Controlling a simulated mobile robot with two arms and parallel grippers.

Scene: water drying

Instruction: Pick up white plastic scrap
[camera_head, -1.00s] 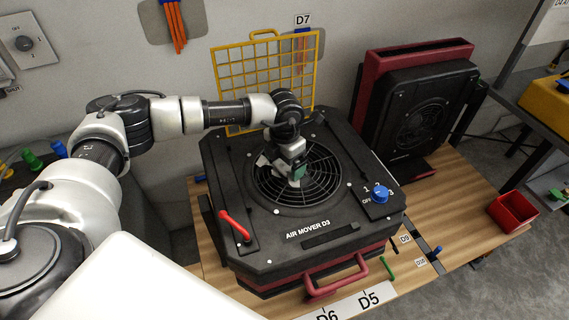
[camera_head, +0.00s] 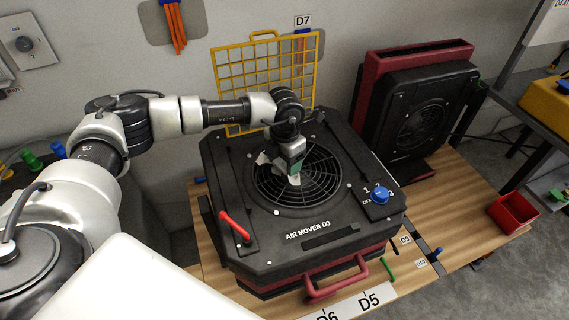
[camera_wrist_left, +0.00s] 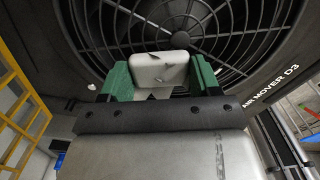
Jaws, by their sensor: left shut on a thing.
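The white plastic scrap (camera_wrist_left: 160,68) sits between the green fingers of my left gripper (camera_wrist_left: 160,80) in the left wrist view. The fingers are shut on it, just above the black fan grille of the air mover (camera_wrist_left: 245,30). In the head view my left gripper (camera_head: 295,171) is over the grille, and white scrap (camera_head: 293,180) shows at its fingertips. I cannot tell whether the scrap still touches the grille. The air mover D3 (camera_head: 270,225) lies flat on the wooden bench. My right gripper is not in view.
A yellow grid guard (camera_head: 232,75) stands behind the air mover. A second black and red unit (camera_head: 412,115) stands at the back right. A red bin (camera_head: 512,211) sits at the bench's right side. A blue knob (camera_head: 380,194) and red lever (camera_head: 234,226) rise from the air mover's top.

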